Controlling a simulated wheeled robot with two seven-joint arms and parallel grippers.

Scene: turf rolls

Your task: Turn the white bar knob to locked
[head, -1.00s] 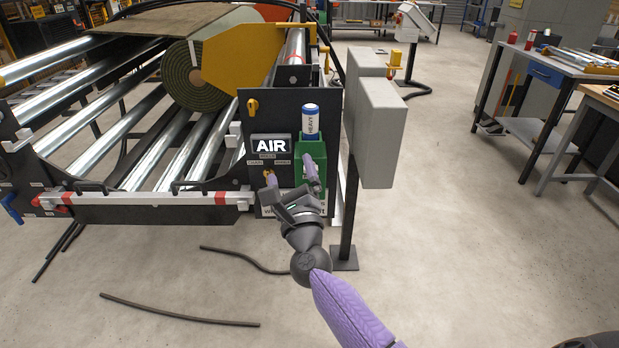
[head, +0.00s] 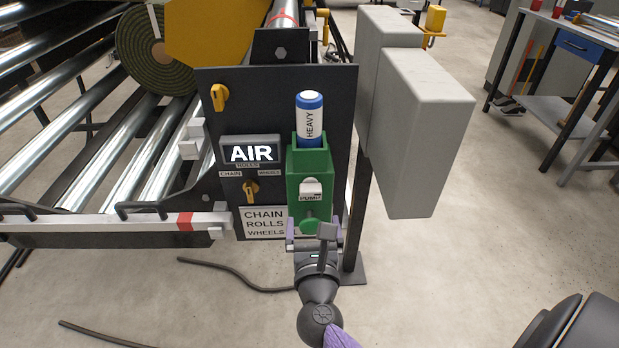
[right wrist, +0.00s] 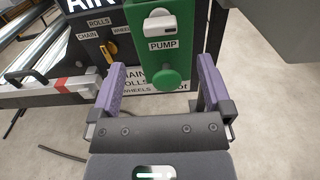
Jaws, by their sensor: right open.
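The white bar knob (head: 311,188) sits on the front of the green pump box (head: 299,165), just above its PUMP label. It also shows in the right wrist view (right wrist: 160,25), where its bar lies roughly crosswise. No "locked" mark is readable. My right gripper (head: 313,231) is open and empty, below the white knob, near the bottom of the green box. In the right wrist view its two purple fingers (right wrist: 162,85) stand apart, with a round green knob (right wrist: 166,80) seen between them and the white knob beyond the tips. My left gripper is out of view.
A black panel (head: 230,100) carries two yellow knobs, an AIR sign (head: 251,152) and a white label plate. A blue-and-white HEAVY canister (head: 310,118) stands in the green box. A grey cabinet (head: 425,130) on a post stands close on the right. Rollers fill the left.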

